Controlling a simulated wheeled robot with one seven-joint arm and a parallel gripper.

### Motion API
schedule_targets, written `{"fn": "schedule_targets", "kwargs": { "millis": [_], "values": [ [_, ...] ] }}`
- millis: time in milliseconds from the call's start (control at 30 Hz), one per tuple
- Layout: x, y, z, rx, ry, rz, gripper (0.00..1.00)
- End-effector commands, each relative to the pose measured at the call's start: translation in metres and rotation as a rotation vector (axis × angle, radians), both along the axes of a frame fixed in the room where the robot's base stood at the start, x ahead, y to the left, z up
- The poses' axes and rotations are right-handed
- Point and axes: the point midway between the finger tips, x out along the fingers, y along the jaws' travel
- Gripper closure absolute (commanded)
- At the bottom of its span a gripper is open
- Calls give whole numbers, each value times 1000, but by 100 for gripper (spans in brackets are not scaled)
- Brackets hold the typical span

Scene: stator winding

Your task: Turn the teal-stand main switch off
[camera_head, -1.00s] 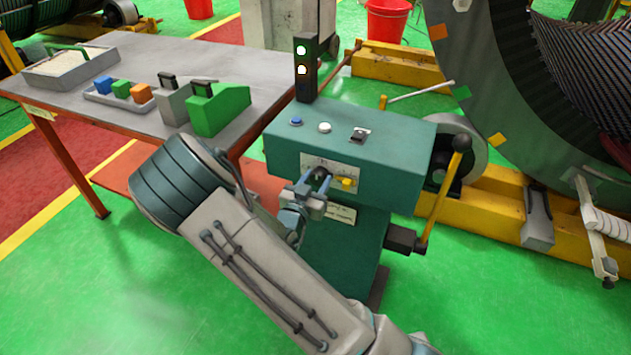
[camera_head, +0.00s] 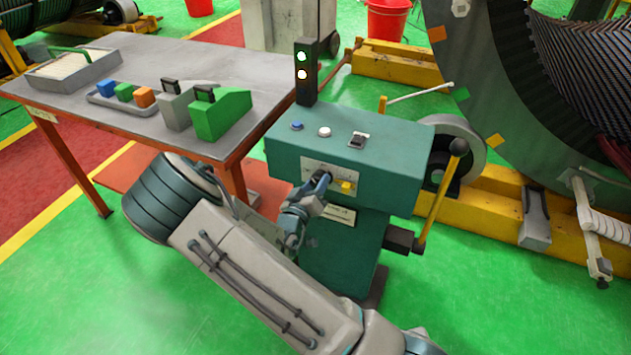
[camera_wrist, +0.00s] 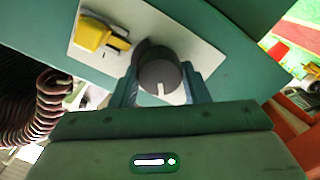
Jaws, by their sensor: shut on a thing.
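The teal stand (camera_head: 345,142) is upright in the head view, with a pale switch plate (camera_head: 312,168) on its front. The main switch, a round dark grey knob with a white mark, shows in the wrist view (camera_wrist: 160,80). My gripper (camera_head: 322,183) is at the plate, and its fingers (camera_wrist: 162,90) are shut on the knob, one on each side. The white mark points toward the gripper's palm. A yellow switch (camera_wrist: 98,36) sits beside the knob on the same plate. In the head view the knob is mostly hidden by my fingers.
Blue and white buttons and a small toggle (camera_head: 358,140) are on top. A yellow-handled lever (camera_head: 440,200) is at the right. A table (camera_head: 200,58) with trays is at the left.

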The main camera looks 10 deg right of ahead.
Motion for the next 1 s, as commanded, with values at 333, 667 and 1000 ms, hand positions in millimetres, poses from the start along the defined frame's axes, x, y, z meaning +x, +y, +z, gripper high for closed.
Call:
{"fn": "schedule_targets", "kwargs": {
  "millis": [333,667,1000],
  "values": [
    [0,1,1,-267,194,2,81],
    [0,1,0,-512,372,2,81],
    [0,1,-1,-694,506,1,81]
  ]
}}
